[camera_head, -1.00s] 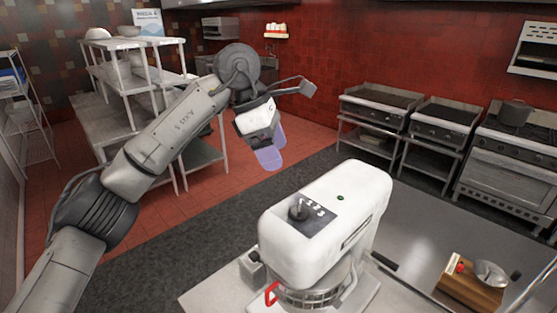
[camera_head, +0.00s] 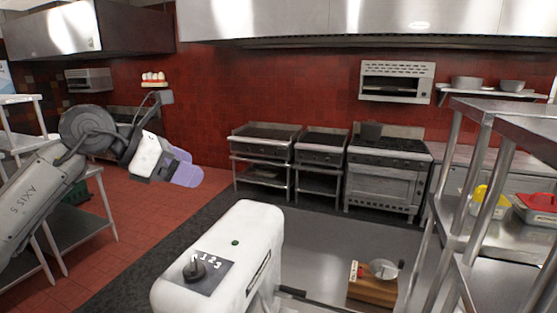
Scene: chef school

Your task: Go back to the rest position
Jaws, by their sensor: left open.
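My left gripper (camera_head: 182,168) is at the left of the head view, with its purple finger pads pointing right. It is open and holds nothing, raised in the air behind and left of the white stand mixer. My left arm comes in from the left edge. My right gripper is not in view.
The white stand mixer (camera_head: 228,262) stands in the near middle. A wooden board with a metal bowl (camera_head: 383,268) is right of it. Metal shelving (camera_head: 478,190) is close on the right. Griddles (camera_head: 262,147) and a stove (camera_head: 385,180) line the red back wall.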

